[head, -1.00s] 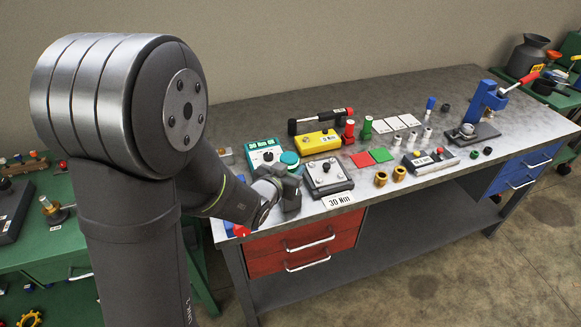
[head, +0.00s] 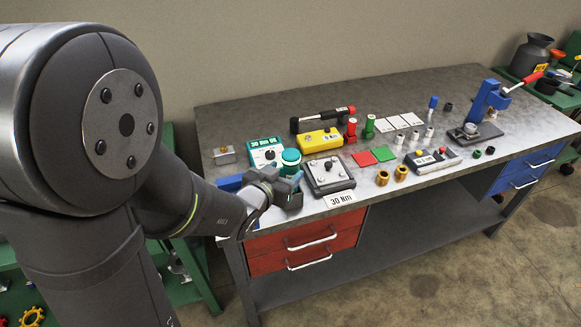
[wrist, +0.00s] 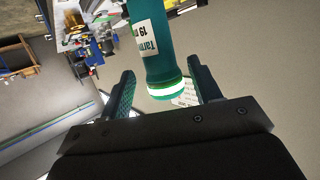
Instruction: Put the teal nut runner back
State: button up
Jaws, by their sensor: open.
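The teal nut runner (head: 291,160) is near the bench's left front, between the teal-and-white control box and the grey plate. Its lower part is hidden behind my gripper in the head view. In the wrist view the nut runner (wrist: 158,55) is a teal cylinder with a white label and a bright white-green band. My gripper (head: 290,186) is beside it at the bench's front left. In the wrist view my gripper (wrist: 163,90) is open, with the banded end of the nut runner between its spread fingers. I cannot tell whether either finger touches it.
The teal-and-white control box (head: 265,150) stands behind the gripper. A grey plate (head: 328,173) with several knobs is just right, and a "30 Nm" card (head: 341,198) lies at the front edge. A blue block (head: 229,183) is left. A yellow box (head: 320,141) stands further back.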

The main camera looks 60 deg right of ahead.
jog(key=v, duration=0.6)
jog(key=shift+a, duration=0.3)
jog(key=shift+d, duration=0.1)
jog(key=x, duration=1.2)
jog(key=shift+f, duration=0.55)
jog(key=shift+r, duration=0.2)
